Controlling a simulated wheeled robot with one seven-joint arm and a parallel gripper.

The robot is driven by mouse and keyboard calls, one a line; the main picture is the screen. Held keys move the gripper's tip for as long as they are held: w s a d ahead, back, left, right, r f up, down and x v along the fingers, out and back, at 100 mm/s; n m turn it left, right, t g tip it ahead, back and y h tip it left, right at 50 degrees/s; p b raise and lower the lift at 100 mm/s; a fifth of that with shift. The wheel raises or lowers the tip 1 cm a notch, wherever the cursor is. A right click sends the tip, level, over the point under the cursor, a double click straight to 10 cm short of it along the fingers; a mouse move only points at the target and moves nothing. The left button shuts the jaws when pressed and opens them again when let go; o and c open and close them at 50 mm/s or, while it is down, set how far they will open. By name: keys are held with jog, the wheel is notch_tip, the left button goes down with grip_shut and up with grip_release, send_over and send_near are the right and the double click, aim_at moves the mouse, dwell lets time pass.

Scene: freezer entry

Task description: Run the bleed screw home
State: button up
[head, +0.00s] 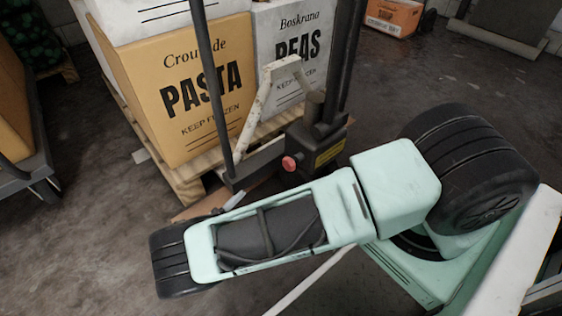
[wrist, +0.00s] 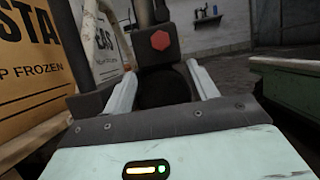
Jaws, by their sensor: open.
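The bleed screw has a red hexagonal head (wrist: 160,40) and sits on the dark pump block of the pallet jack. In the head view the red head (head: 290,163) shows on the left side of the pump block (head: 316,145). My gripper (wrist: 163,78) is open in the wrist view, with two pale fingers spread left and right. The screw head appears beyond and above the gap between the fingertips, with no contact visible. The screw's thread is hidden. In the head view my arm hides most of the gripper.
Pasta (head: 190,95) and peas (head: 292,60) cartons stand on a wooden pallet (head: 185,180) behind the jack. The jack's dark uprights and a whitish bent bar (head: 258,105) stand close to the block. A cart (head: 30,165) is at left. Open floor lies at upper right.

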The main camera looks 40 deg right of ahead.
aim_at(286, 166)
jog(key=b+x, duration=0.2)
jog(key=x, duration=1.5)
jog(key=shift+d+r+b, duration=0.1)
jog(key=shift+d+b, duration=0.05)
jog(key=shift+b, duration=0.25)
jog(key=c, duration=1)
